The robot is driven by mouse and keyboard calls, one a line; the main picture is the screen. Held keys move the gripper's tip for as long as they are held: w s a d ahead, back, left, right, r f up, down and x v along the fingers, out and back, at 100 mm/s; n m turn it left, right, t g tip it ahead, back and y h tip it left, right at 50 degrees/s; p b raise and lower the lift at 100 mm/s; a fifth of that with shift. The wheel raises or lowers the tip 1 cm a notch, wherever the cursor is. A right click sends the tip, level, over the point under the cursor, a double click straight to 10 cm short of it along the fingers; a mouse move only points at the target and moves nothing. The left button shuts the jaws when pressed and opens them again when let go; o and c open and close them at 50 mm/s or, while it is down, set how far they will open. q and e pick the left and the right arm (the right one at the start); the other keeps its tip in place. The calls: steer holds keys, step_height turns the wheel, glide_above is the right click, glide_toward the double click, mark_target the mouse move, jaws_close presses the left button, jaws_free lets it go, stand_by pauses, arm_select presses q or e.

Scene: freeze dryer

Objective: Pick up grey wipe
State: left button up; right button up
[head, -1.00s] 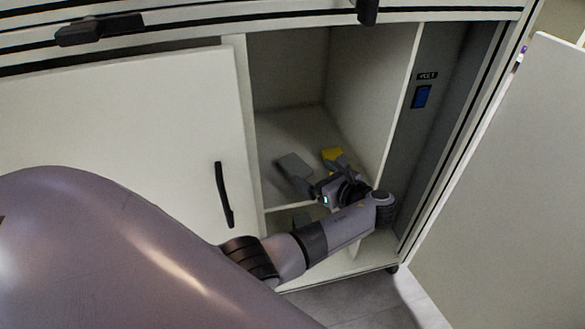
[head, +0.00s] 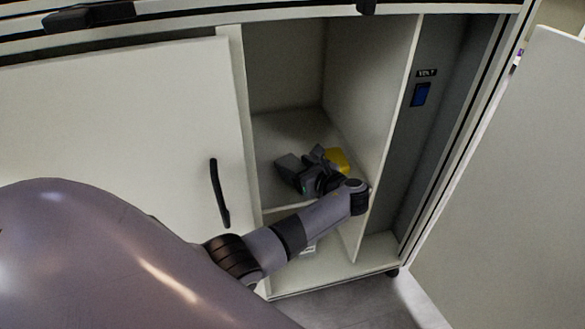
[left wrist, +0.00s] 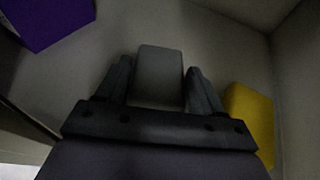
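The grey wipe (left wrist: 159,72) lies flat on the cabinet shelf and sits between the two fingers of my left gripper (left wrist: 157,84) in the left wrist view. The fingers are spread, with a narrow gap showing on each side of the wipe. In the head view my left gripper (head: 304,168) is inside the open compartment, low over the shelf. The grey wipe (head: 287,163) is partly hidden by it there. My right gripper is not in view.
A yellow wipe (head: 337,158) lies just right of my left gripper, close to its right finger. A purple item (left wrist: 46,20) shows at the wrist view's upper left. The compartment's right wall (head: 372,95) is close by. A closed door (head: 110,130) stands to the left.

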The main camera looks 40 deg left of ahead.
arm_select(q)
steer(key=shift+r+p, duration=0.3)
steer(key=shift+r, duration=0.15)
step_height(320, 180, up, 9)
steer(key=p, duration=0.5)
step_height(320, 180, up, 10)
steer(key=p, duration=0.4)
glide_above(298, 169)
steer(key=shift+s+r, duration=0.1)
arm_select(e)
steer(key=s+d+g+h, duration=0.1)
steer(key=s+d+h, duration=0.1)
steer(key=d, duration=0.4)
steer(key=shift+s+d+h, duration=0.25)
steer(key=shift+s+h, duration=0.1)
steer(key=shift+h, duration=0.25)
arm_select(q)
steer(key=shift+d, duration=0.15)
